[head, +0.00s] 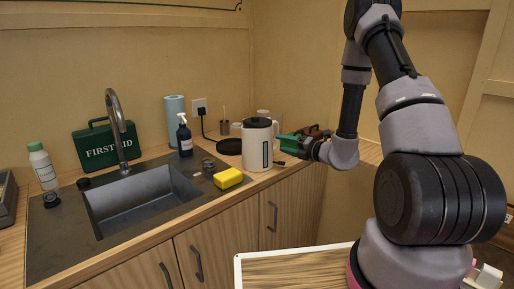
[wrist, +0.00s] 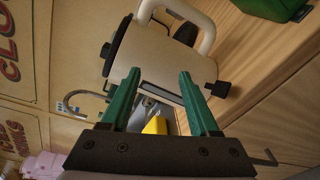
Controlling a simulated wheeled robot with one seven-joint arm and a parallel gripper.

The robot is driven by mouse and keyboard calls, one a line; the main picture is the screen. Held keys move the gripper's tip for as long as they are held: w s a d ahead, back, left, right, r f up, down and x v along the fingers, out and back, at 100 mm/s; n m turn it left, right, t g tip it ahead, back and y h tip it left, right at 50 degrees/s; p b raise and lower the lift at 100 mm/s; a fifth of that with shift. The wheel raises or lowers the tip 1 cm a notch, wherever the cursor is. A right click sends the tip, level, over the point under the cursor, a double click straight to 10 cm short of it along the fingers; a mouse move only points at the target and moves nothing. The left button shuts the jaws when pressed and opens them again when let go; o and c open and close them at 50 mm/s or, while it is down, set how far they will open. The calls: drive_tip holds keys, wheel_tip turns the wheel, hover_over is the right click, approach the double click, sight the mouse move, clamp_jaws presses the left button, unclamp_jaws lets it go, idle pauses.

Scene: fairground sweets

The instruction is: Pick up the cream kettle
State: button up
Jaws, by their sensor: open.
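The cream kettle (head: 257,150) stands upright on the wooden worktop, right of the sink, with a dark strip on its side. In the wrist view the kettle (wrist: 150,55) looks sideways, with its pale handle arching at the top right and a black lid at the left. My gripper (head: 284,138) is at the kettle's right side in the head view, its green fingers pointing left towards it. In the wrist view my gripper (wrist: 158,74) is open, with part of the kettle's body showing between and beyond the fingertips. I cannot tell whether a finger touches it.
A yellow sponge (head: 228,178) lies just left of the kettle, by the sink (head: 145,203). A black round base (head: 229,146) with a cable sits behind left.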

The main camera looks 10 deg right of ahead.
drive_tip(key=d+f+m+t+h, duration=0.1)
drive_tip(key=d+f+m+h, duration=0.25)
drive_tip(key=f, duration=0.25)
drive_tip(key=shift+m+y, duration=0.35)
drive_tip(key=x, duration=0.6)
drive_tip(key=shift+w+d+f, duration=0.1)
drive_tip(key=shift+w+d, duration=0.05)
drive_tip(key=shift+d, duration=0.05)
drive_tip(key=x, duration=0.5)
drive_tip(key=shift+w+d+r, duration=0.1)
drive_tip(key=shift+w+r, duration=0.05)
drive_tip(key=shift+r, duration=0.15)
clamp_jaws()
